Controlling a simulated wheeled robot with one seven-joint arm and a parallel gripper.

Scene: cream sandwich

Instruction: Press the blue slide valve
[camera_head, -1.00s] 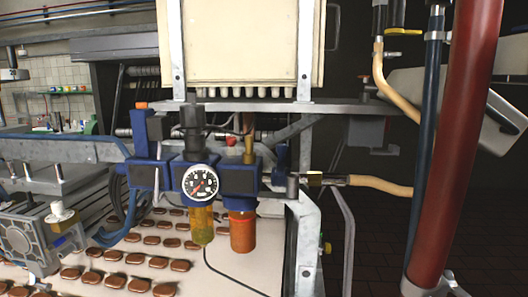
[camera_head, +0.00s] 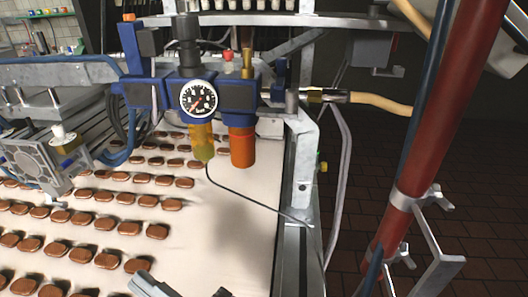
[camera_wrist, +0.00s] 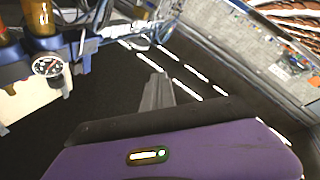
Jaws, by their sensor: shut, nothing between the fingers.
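The blue slide valve (camera_head: 131,50) is the upright blue piece with an orange tip at the left end of the blue air unit, in the head view. The unit carries a round black-and-white gauge (camera_head: 198,98), which also shows at the left of the wrist view (camera_wrist: 47,66). I cannot make out the valve for sure in the wrist view. My gripper (camera_wrist: 157,92) shows as narrow grey fingers, shut and empty, apart from the unit. In the head view only a grey part of my arm shows at the bottom edge, well below the valve.
A yellow bowl (camera_head: 201,140) and an orange bowl (camera_head: 242,148) hang under the unit. A pale belt (camera_head: 240,215) carries rows of brown biscuits. A metal cylinder bracket (camera_head: 35,160) stands at the left. A red pipe (camera_head: 430,125) and a metal frame post (camera_head: 300,170) stand at the right.

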